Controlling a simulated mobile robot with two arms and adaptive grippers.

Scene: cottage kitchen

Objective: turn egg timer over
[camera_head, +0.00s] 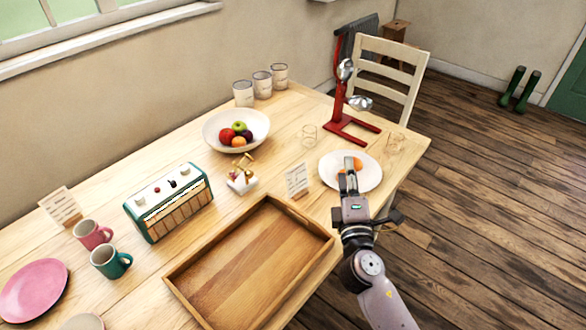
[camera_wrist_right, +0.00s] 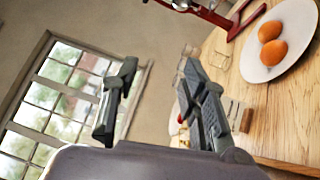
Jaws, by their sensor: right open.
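My right gripper (camera_head: 348,176) is over the near edge of the white plate (camera_head: 332,178), on the right side of the table. In the right wrist view the gripper (camera_wrist_right: 160,75) has its two fingers apart with nothing between them. A small brass-and-red item on a white base (camera_head: 242,180) stands left of the card, apart from my gripper; it may be the egg timer, but it is too small to tell. My left gripper is not in view.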

